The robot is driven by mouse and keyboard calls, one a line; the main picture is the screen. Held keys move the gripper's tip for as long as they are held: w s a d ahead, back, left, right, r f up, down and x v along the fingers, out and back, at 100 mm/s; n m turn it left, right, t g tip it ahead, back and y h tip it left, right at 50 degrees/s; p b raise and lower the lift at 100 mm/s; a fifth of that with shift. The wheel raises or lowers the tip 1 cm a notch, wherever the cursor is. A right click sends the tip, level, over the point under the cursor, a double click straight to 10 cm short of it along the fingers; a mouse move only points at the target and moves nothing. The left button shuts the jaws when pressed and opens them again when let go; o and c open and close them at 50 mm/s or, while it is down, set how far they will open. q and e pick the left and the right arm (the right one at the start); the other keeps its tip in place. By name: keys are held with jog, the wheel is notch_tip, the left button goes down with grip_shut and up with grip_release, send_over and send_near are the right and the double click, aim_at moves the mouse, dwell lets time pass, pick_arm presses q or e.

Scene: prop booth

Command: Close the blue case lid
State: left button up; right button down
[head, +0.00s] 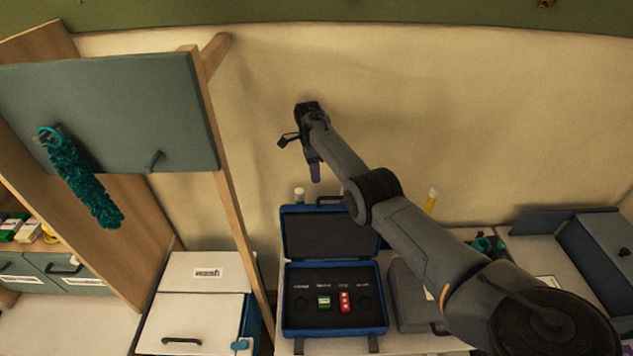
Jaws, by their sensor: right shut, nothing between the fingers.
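The blue case (333,330) stands open on the light work surface. Its lid (330,232) is raised at the back, with its dark inner face toward me. In the case's dark insert lie a small green and white item (324,303) and a red item (345,301). My right gripper (315,171) is above and behind the raised lid, apart from it. It is shut, with nothing in it. My right arm reaches in from the lower right and passes close to the lid's right edge in the picture. My left gripper is not in view.
A dark grey case (411,297) stands right of the blue case. A white-topped bottle (299,194) and a yellow tube (432,200) are behind. A wooden post (236,220) and a white box (194,318) are at left. A grey-blue box (598,250) is at right.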

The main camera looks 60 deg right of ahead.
jog(key=shift+x, duration=2.5)
jog(key=shift+r, duration=0.1)
